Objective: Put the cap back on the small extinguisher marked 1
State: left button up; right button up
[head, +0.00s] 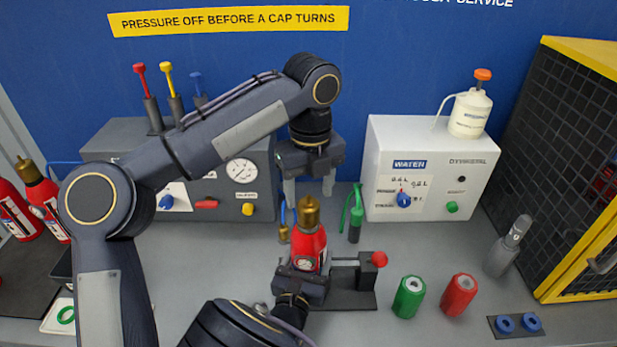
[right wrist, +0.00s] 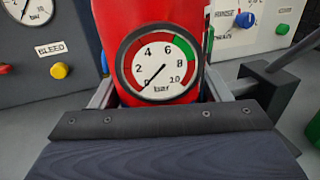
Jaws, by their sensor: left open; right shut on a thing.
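The small red extinguisher (head: 308,250) stands upright in the middle of the bench; no number 1 is readable on it. A brass cap (head: 308,212) sits on its top; I cannot tell how tightly it is seated. My left gripper (head: 308,188) is open, fingers down, just above the cap and apart to either side of its tip. My right gripper (head: 303,276) is shut on the extinguisher's lower body from the front. In the right wrist view the red body (right wrist: 112,25) fills the middle, and its gauge (right wrist: 160,65) needle points near 0.
A clamp stand with a red knob (head: 379,258) is close on the extinguisher's right. Green (head: 409,297) and red (head: 459,295) cylinders stand farther right. A grey panel box (head: 258,200) and white water box (head: 440,150) stand behind. Other extinguishers (head: 45,200) are at left.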

pick_arm(q)
jog(key=n, duration=0.5)
jog(key=shift+r, duration=0.15)
jog(key=n, duration=0.5)
jog(key=shift+r, duration=0.1)
jog(key=n, duration=0.5)
jog(key=shift+r+n, duration=0.15)
jog(key=shift+n, duration=0.15)
jog(key=n, duration=0.4)
jog(key=shift+r+n, duration=0.1)
jog(key=shift+n, duration=0.3)
jog(key=n, duration=0.5)
jog(key=shift+r, duration=0.15)
jog(key=n, duration=0.5)
jog(key=shift+r, duration=0.2)
jog(key=n, duration=0.4)
jog(key=shift+r+n, duration=0.15)
jog(key=shift+n, duration=0.15)
jog(key=n, duration=0.5)
jog(key=shift+a+r, duration=0.1)
jog(key=shift+r, duration=0.1)
jog(key=shift+w+f, duration=0.1)
